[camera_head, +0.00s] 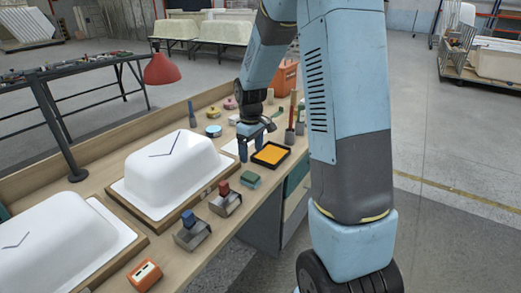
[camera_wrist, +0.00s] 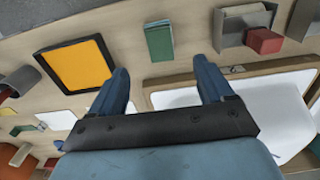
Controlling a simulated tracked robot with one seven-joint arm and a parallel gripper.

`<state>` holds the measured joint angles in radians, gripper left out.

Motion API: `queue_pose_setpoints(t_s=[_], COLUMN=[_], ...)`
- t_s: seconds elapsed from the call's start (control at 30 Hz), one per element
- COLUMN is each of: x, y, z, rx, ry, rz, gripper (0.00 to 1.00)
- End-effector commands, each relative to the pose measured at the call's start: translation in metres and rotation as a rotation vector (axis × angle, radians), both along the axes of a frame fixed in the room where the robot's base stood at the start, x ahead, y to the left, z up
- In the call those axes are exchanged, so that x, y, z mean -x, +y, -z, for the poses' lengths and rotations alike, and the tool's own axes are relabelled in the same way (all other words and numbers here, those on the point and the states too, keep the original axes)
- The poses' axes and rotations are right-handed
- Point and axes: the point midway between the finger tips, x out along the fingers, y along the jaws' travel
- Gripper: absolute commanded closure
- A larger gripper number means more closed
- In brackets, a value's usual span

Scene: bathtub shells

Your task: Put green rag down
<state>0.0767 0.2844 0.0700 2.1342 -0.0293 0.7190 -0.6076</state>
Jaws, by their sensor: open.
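My gripper (camera_head: 251,146) is above the workbench beside the yellow-filled black tray. In the wrist view its two fingers (camera_wrist: 161,68) are apart, with nothing held between them. A small green piece (camera_head: 278,112) lies farther back on the bench and also shows at the left of the wrist view (camera_wrist: 24,130); it may be the green rag, but it is too small to be sure. A boxy green block (camera_head: 250,179) lies nearer, by the front edge; in the wrist view (camera_wrist: 159,41) it is beyond the fingertips.
The black tray with a yellow inside (camera_head: 270,154) is next to my gripper. A white tub shell (camera_head: 170,170) fills much of the bench. Metal holders with a red block (camera_head: 224,188) and a blue block (camera_head: 189,218) stand along the front. A red lamp (camera_head: 161,69) rises behind.

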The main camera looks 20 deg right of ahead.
Motion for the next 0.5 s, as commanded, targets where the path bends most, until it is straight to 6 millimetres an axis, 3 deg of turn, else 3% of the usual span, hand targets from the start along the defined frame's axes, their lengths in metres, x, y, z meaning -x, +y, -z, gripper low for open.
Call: queue_pose_setpoints(t_s=[0.17, 0.5], x=[0.019, 0.083], y=[0.0, 0.001], z=[-0.039, -0.124], rx=[0.005, -0.002], ry=[-0.05, -0.179], rz=[0.055, 0.218], gripper=[0.2, 0.2])
